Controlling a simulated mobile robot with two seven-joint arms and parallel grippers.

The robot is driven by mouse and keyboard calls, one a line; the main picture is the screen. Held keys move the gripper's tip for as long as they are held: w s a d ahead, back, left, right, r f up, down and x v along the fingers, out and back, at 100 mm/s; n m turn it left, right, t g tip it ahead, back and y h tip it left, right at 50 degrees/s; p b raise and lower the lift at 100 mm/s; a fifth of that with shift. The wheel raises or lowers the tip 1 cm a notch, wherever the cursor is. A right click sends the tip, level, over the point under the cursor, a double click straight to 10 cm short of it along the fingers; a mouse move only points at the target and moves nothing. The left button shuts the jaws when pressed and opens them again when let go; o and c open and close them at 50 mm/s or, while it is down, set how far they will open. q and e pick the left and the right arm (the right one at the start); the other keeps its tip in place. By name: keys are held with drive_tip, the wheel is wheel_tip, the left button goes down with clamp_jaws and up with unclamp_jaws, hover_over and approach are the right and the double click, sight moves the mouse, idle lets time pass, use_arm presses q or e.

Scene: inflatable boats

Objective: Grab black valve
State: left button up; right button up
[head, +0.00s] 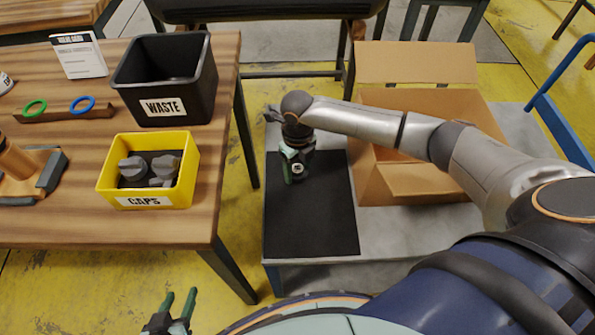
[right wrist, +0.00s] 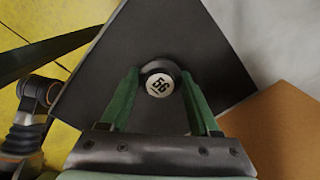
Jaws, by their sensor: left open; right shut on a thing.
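The black valve (right wrist: 148,67) is a small round black piece with a white label, partly read as 56 or 5G. It sits between the green fingers of my right gripper (right wrist: 159,80), which is shut on it, over the black mat (right wrist: 205,50). In the head view my right gripper (head: 297,172) points down at the upper part of the black mat (head: 315,225), and the valve's white label shows between its fingers. I cannot tell whether the valve touches the mat. My left gripper (head: 180,303) is open and empty at the bottom, over the floor.
An open cardboard box (head: 375,185) stands right of the mat on the same grey surface (head: 310,275). The wooden table (head: 190,225) at left carries a black WASTE bin (head: 135,75), a yellow CAPS bin (head: 107,185) and a holder (head: 65,113) with green and blue rings.

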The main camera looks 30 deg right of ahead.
drive_tip(key=shift+c, duration=0.4)
drive_tip(key=shift+r, duration=0.1)
